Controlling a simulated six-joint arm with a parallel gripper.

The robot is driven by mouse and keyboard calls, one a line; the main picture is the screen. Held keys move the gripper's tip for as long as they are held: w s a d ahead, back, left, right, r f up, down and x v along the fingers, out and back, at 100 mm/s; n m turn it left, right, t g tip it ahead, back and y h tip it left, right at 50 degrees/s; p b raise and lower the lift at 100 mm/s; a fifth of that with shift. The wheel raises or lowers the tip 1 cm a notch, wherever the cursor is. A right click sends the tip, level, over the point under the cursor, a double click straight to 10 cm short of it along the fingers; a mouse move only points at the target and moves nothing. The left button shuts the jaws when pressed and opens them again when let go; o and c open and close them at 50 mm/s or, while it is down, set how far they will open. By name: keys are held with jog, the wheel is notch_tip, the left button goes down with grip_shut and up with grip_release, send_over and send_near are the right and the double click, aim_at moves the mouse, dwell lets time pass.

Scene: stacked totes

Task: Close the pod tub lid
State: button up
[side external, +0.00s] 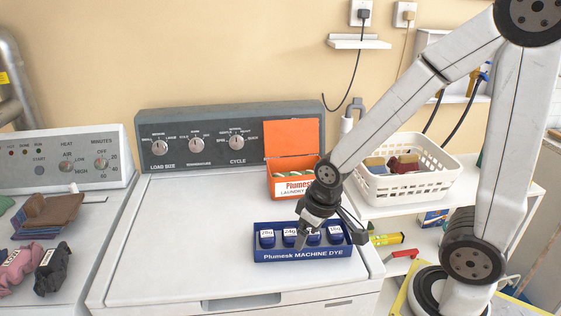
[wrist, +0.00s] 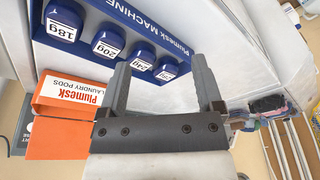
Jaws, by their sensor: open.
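The orange pod tub (side external: 284,188) stands on the white washer top against the control panel, with a white "Plumesk Laundry" label on its front. Its orange lid (side external: 291,138) stands up, open, at the back. Pale pods show inside the tub. My gripper (side external: 303,237) is open and empty, pointing down over the dye tray in front of the tub. In the wrist view my gripper (wrist: 158,65) has its fingers apart. My arm hides the tub's right side.
A blue dye tray (side external: 300,254) holds several blue, labelled containers below my gripper. A white basket (side external: 425,179) of cloths stands on the shelf at the right. The control panel (side external: 170,150) rises behind. The washer top's left part is clear.

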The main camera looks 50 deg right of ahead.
jog(key=shift+w+d+r, duration=0.1)
jog(key=shift+w+d, duration=0.05)
jog(key=shift+w, duration=0.3)
jog(key=c, duration=0.7)
jog(key=shift+w+d+r, duration=0.15)
jog(key=shift+w+r, duration=0.05)
jog(key=shift+w, duration=0.4)
grip_shut()
jog(key=w+d+r+m+h, duration=0.15)
jog(key=w+d+r, duration=0.25)
jog(key=w+d, duration=0.45)
jog(key=w+d+r+m, duration=0.35)
jog(key=w+d, duration=0.25)
jog(key=w, duration=0.6)
jog(key=w+d+r+m, duration=0.2)
jog(key=w+d+r, duration=0.1)
jog(key=d, duration=0.7)
jog(key=w+d+r+m+h, duration=0.1)
jog(key=w+d+r, duration=0.2)
jog(key=d, duration=0.7)
jog(key=shift+w+r+m+t, duration=0.2)
jog(key=shift+r+m+t, duration=0.15)
jog(key=shift+r, duration=0.55)
